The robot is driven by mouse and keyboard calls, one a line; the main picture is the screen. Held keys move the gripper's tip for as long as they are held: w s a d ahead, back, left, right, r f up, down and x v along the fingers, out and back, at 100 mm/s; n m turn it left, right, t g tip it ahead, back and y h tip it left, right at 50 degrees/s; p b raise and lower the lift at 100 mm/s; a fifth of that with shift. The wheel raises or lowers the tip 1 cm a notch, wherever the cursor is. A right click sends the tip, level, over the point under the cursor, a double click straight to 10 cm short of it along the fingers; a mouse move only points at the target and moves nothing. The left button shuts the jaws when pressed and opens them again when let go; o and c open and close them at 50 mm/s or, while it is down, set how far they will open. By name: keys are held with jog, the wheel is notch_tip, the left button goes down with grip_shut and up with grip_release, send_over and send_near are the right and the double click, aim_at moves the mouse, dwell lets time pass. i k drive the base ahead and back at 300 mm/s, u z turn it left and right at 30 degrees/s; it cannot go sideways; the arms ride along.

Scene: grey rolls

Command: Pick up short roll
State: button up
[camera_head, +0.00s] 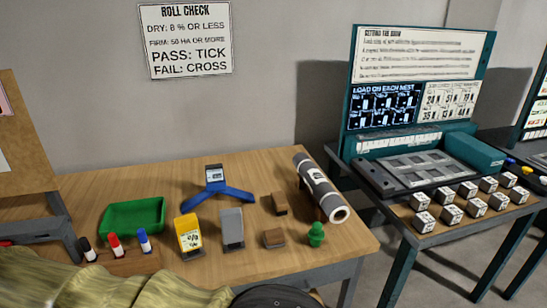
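One dark grey roll (321,188) with a white label and a pale hollow end lies slantwise at the right end of the wooden table (150,184). It seems to rest on low brown supports, mostly hidden beneath it. No second roll shows for comparing length, so I cannot tell whether this is the short one. My gripper is not in view; a dark rounded shape at the bottom edge may be part of my body.
By the roll are a green knobbed object (316,235) and brown blocks (274,238). Leftward stand a grey block (232,228), yellow device (188,236), blue stand (217,190), green tray (133,217) and markers (115,243). A teal station (415,140) adjoins on the right.

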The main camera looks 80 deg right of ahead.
aim_at(336, 210)
jog(key=z, duration=3.1)
jog(key=k, duration=0.25)
jog(key=u, duration=0.05)
jog(key=i, duration=0.25)
